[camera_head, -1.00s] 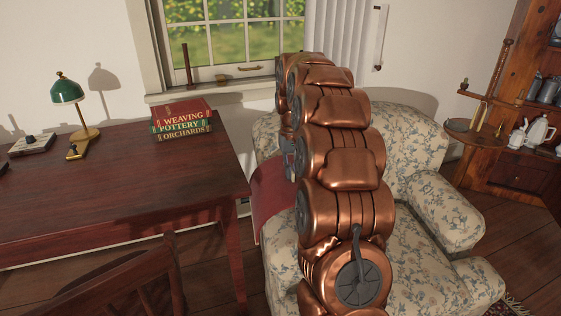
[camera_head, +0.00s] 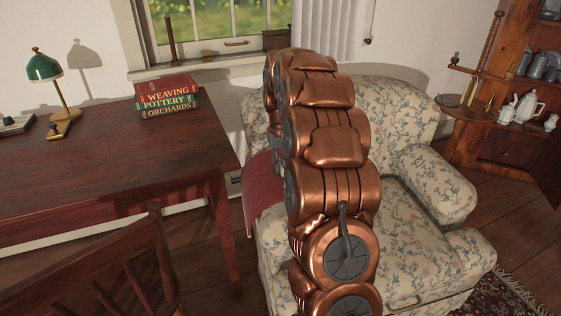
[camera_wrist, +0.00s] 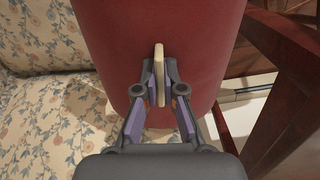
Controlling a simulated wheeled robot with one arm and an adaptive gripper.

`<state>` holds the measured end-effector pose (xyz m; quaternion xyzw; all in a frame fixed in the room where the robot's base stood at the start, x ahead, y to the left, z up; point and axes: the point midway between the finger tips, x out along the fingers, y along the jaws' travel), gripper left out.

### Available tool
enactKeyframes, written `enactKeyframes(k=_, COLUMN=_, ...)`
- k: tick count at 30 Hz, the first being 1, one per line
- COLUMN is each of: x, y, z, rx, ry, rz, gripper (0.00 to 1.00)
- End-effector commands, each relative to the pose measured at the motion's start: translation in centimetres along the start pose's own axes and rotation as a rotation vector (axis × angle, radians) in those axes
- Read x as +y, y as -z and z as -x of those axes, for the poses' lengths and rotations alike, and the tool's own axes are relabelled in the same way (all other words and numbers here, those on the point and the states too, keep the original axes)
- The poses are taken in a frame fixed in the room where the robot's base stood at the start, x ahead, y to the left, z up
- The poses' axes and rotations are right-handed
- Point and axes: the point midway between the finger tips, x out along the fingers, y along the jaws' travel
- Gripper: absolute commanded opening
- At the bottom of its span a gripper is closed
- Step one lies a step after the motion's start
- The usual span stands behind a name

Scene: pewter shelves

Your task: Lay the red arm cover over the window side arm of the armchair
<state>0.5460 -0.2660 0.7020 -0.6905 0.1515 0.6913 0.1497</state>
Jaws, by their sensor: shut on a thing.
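The floral armchair (camera_head: 385,110) stands beside the desk. The red arm cover (camera_head: 262,185) shows at the chair's left, on or against its window side arm; my arm hides part of both, so how far it rests there is unclear. In the wrist view the cover (camera_wrist: 215,45) is a smooth, curved red piece with a cream raised grip (camera_wrist: 160,62). My gripper (camera_wrist: 161,78) is shut on that grip. Pale floral upholstery (camera_wrist: 50,110) lies left of the cover in the wrist view. In the head view my arm hides the gripper's grasp.
The dark desk (camera_head: 100,170) with books (camera_head: 166,97) and a green lamp (camera_head: 46,80) stands close at left. A wooden chair (camera_head: 110,270) is in front of it. A wooden dresser with crockery (camera_head: 525,106) is at right. A patterned rug (camera_head: 505,290) lies at lower right.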

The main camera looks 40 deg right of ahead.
Motion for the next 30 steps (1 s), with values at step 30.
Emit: enactKeyframes(k=30, x=-0.1, y=-0.1, z=-8.2, rx=-0.004, ry=0.0, rz=0.001, gripper=0.0)
